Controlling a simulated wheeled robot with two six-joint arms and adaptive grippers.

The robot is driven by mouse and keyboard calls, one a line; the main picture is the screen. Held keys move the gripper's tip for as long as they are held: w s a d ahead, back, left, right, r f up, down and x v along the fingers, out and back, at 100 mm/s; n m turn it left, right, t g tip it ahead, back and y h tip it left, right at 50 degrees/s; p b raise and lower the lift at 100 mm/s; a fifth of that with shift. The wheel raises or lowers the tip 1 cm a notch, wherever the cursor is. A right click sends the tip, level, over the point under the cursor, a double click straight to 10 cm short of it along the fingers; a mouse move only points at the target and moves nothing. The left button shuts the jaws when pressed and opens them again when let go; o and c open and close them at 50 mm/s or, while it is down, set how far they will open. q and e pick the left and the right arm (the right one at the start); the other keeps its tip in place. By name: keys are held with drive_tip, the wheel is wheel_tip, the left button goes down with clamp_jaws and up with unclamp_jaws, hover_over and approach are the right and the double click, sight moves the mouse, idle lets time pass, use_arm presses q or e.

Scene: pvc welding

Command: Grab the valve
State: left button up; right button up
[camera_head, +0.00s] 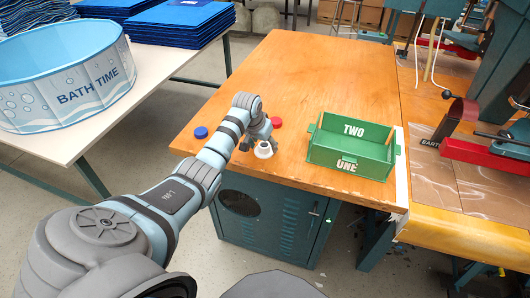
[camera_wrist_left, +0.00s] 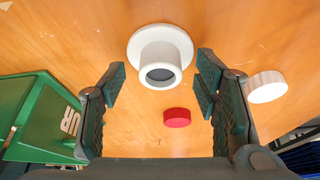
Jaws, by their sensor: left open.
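A white flanged piece with a round hollow neck, which I take for the valve, stands on the wooden table near its front edge in the head view (camera_head: 264,151). In the left wrist view the valve (camera_wrist_left: 160,58) lies ahead of the fingers, between their tips and a little beyond. My left gripper (camera_head: 257,142) is open and empty, just above and beside the valve; it also shows in the left wrist view (camera_wrist_left: 158,82). The gripper partly covers the valve in the head view. My right gripper is not in view.
A red cap (camera_head: 276,122) lies behind the valve, and a white disc (camera_wrist_left: 267,87) lies to one side. A blue cap (camera_head: 201,132) is further left. A green box (camera_head: 349,150) stands to the right. The table's back is clear.

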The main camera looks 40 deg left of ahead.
use_arm(q)
drive_tip(key=shift+r, duration=0.1)
drive_tip(key=c, duration=1.1)
